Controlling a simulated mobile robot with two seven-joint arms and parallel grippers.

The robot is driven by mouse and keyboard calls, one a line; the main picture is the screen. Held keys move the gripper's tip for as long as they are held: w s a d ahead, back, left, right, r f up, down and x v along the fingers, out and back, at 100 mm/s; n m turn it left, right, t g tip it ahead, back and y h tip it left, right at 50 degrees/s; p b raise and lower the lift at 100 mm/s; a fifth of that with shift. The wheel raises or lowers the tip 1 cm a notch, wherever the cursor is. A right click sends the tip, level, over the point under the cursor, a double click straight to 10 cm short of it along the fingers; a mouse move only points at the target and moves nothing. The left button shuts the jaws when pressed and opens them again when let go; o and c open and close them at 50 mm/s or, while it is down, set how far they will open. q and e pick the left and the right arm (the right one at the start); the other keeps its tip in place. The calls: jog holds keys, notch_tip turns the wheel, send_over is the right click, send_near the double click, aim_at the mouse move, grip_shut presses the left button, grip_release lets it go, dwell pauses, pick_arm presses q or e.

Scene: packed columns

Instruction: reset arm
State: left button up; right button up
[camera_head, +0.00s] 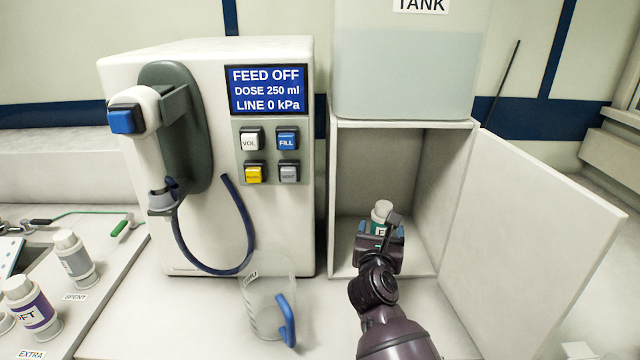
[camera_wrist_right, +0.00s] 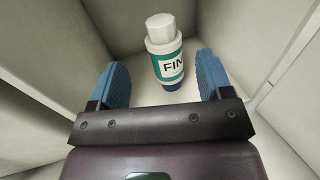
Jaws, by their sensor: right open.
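My right gripper (camera_head: 381,228) reaches into the open cabinet below the tank. Its two blue fingers are spread in the right wrist view (camera_wrist_right: 157,85). A white bottle (camera_head: 381,211) with a green band stands upright inside the cabinet, just beyond the gripper. In the right wrist view the bottle (camera_wrist_right: 163,45) shows the letters "FIN" and a dark blue base. It stands ahead of and between the fingers, with gaps on both sides, and is not gripped. My left gripper is not in view.
The cabinet door (camera_head: 535,230) stands open at the right. A white dosing machine (camera_head: 275,210) with a hose is left of the cabinet. A clear jug (camera_head: 265,305) with a blue handle stands in front. Bottles labelled near "SPENT" (camera_head: 75,260) and "EXTRA" (camera_head: 32,308) stand at far left.

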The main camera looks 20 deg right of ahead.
jog(key=s+a+r+n+t+y, duration=0.25)
jog(key=s+a+n+y, duration=0.35)
jog(key=n, duration=0.6)
jog(key=s+a+r+n+t+y, duration=0.1)
jog(key=s+n+t+y, duration=0.2)
jog(key=n+y, duration=0.65)
jog(key=s+a+f+n+g, duration=0.3)
jog(key=s+f+n+g, duration=0.5)
jog(key=n, duration=0.6)
jog(key=s+d+f+n+g+h, duration=0.3)
jog(key=s+d+f+g+h, duration=0.15)
jog(key=s, duration=0.45)
jog(key=s+d+f+n+g+h, duration=0.3)
jog(key=s+d+f+n+g, duration=0.15)
jog(key=s, duration=0.55)
jog(key=shift+w+f+t+y, duration=0.1)
jog(key=shift+w+f+t, duration=1.2)
jog(key=shift+f, duration=0.4)
jog(key=shift+w+f+t+y, duration=0.1)
jog(key=shift+w+f+t, duration=1.2)
jog(key=shift+f, duration=0.4)
jog(key=shift+w+f+t+y, duration=0.1)
jog(key=shift+w+f+t, duration=1.15)
jog(key=shift+f, duration=0.45)
jog(key=shift+w, duration=0.15)
